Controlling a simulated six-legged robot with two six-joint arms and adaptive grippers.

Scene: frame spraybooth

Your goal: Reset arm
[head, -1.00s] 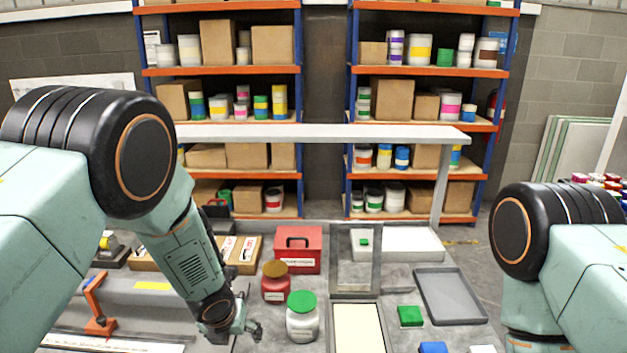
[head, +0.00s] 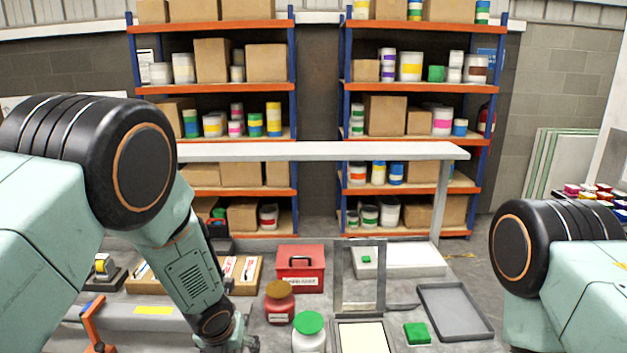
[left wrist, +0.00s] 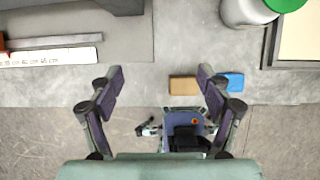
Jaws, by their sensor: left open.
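My left arm comes in from the left in the head view, and its wrist hangs over the bench near the bottom edge, with the fingers mostly cut off. In the left wrist view my left gripper (left wrist: 158,85) is open and empty, its two fingers wide apart above the bench's front edge. A tan block (left wrist: 184,86) and a blue block (left wrist: 232,82) lie on the bench near the right finger. Of my right arm, only upper links show at the right of the head view; its gripper is out of view.
On the bench stand a white jar with green lid (head: 309,333), a brown-lidded red jar (head: 279,303), a red toolbox (head: 300,268), a green block (head: 417,333) and a grey tray (head: 489,325). Orange-beamed shelves (head: 215,88) rise behind. A ruler (left wrist: 60,57) lies at left.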

